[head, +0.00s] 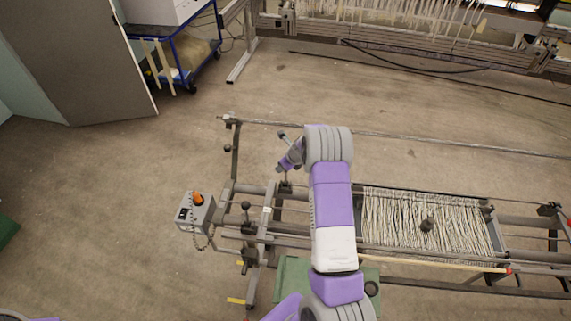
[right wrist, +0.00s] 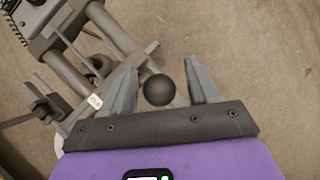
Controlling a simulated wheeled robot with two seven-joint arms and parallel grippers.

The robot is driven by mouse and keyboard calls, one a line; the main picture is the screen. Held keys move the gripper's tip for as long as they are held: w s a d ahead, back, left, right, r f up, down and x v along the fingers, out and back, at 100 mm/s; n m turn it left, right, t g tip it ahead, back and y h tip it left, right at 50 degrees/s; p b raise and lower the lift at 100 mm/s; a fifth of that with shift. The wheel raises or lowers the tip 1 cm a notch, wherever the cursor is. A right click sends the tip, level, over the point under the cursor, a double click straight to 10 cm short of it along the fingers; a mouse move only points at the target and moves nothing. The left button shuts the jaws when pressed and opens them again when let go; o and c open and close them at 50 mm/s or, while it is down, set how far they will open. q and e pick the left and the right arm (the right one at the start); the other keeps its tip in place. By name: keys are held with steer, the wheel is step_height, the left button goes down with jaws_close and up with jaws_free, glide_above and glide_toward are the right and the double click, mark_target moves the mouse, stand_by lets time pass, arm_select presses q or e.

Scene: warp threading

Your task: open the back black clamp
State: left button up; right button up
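My right arm reaches up across the middle of the head view, and its gripper (head: 282,153) is over the far side of the loom frame. In the right wrist view the right gripper (right wrist: 160,80) is open. A round black clamp knob (right wrist: 158,90) sits between its two grey fingers, with gaps visible on both sides. I see no grip on it. The clamp's lower part is mostly hidden behind the knob and gripper. Another black knob (head: 245,205) stands on the nearer part of the frame in the head view. My left gripper is not in view.
A grey control box (head: 196,212) with an orange button is at the frame's left end. White warp threads (head: 425,222) lie to the right. A dark knob (head: 227,148) sits on the far-left bar. Open floor lies behind the frame.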

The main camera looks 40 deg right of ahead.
steer(key=shift+s, duration=0.1)
steer(key=v, duration=0.7)
steer(key=shift+r, duration=0.2)
